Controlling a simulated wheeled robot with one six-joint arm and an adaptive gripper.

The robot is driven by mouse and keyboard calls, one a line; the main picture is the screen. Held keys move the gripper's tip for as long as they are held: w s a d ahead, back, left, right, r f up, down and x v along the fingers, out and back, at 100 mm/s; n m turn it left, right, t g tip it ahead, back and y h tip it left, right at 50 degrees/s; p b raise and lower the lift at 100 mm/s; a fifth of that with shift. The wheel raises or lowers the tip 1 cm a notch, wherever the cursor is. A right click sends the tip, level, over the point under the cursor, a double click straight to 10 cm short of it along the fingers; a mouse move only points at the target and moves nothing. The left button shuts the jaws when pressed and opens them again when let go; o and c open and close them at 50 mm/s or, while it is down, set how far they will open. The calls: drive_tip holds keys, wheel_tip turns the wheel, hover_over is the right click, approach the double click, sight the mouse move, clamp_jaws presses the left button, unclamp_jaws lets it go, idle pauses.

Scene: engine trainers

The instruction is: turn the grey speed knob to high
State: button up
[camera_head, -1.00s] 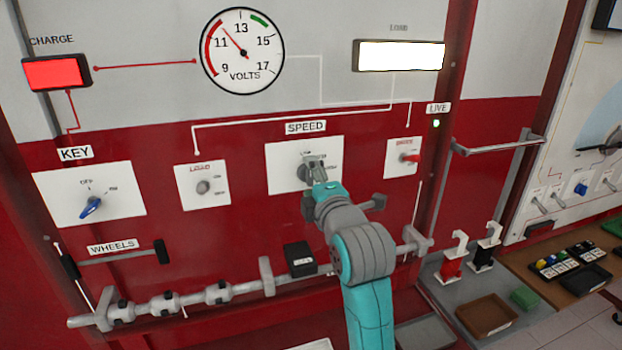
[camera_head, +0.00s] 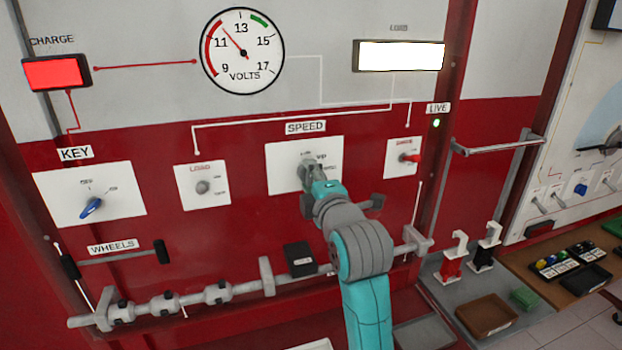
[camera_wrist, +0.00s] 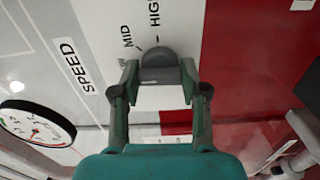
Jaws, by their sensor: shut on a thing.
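The grey speed knob (camera_wrist: 158,62) shows between my fingertips in the wrist view, on the white plate under the SPEED label. The MID and HIGH marks show beside it; another mark is partly hidden by a finger. My gripper (camera_wrist: 159,72) is shut on the knob, one finger on each side. In the head view my gripper (camera_head: 308,166) is at the white SPEED plate (camera_head: 280,180) and covers most of the knob. I cannot tell exactly which mark the knob points to.
A load switch (camera_head: 203,187) sits left of the SPEED plate, and a red-handled switch (camera_head: 410,158) sits close on the right. The blue key (camera_head: 91,208) is further left. The volts gauge (camera_head: 242,50) reads near 11 to 12. A rail (camera_head: 240,291) runs below.

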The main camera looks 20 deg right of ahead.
drive_tip(key=m, duration=0.4)
drive_tip(key=shift+m, duration=0.3)
drive_tip(key=m, duration=0.9)
drive_tip(key=shift+m, duration=1.8)
drive_tip(key=o, duration=1.2)
drive_tip(key=shift+c, duration=0.2)
drive_tip(key=s, duration=1.2)
